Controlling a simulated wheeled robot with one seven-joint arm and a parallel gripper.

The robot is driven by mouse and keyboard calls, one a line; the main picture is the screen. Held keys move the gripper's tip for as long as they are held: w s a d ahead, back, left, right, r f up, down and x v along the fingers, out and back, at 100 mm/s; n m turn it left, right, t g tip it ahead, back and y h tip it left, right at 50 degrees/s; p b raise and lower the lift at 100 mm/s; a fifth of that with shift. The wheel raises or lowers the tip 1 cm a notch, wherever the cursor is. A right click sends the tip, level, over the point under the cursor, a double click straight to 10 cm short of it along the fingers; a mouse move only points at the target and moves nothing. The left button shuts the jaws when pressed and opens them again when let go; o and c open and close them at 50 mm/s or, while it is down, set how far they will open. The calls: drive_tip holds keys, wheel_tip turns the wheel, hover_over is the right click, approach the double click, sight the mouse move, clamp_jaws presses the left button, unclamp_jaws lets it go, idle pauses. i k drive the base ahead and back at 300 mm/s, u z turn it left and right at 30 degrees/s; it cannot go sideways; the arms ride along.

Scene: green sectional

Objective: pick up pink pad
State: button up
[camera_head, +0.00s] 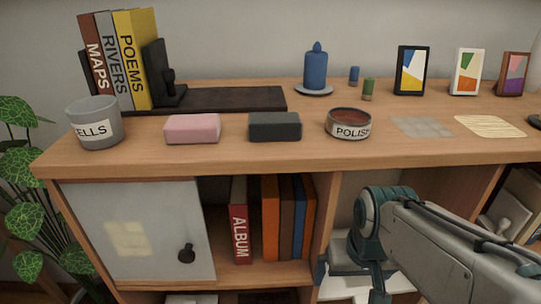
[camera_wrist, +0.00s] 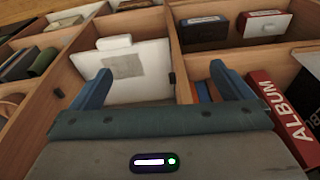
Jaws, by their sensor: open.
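The pink pad (camera_head: 192,128) is a small soft-edged block lying flat on the wooden cabinet top, toward the left in the head view. It sits between a grey cup and a dark grey pad (camera_head: 275,126). My gripper (camera_head: 350,278) hangs low in front of the cabinet, below the top's front edge and to the right of the pink pad. In the wrist view my gripper (camera_wrist: 158,85) shows two separated blue fingers with nothing between them. I cannot make out the pink pad in the wrist view.
The grey cup (camera_head: 95,123) stands left of the pad. Behind are a black bookend base (camera_head: 225,98) with books. A polish tin (camera_head: 349,123) stands right of the dark pad. The cabinet top's front edge (camera_head: 270,163) lies above my gripper; a red album (camera_head: 239,222) is shelved below.

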sight(198, 128)
drive_tip(key=z, duration=1.9)
drive_tip(key=k, duration=1)
drive_tip(key=u, duration=1.85)
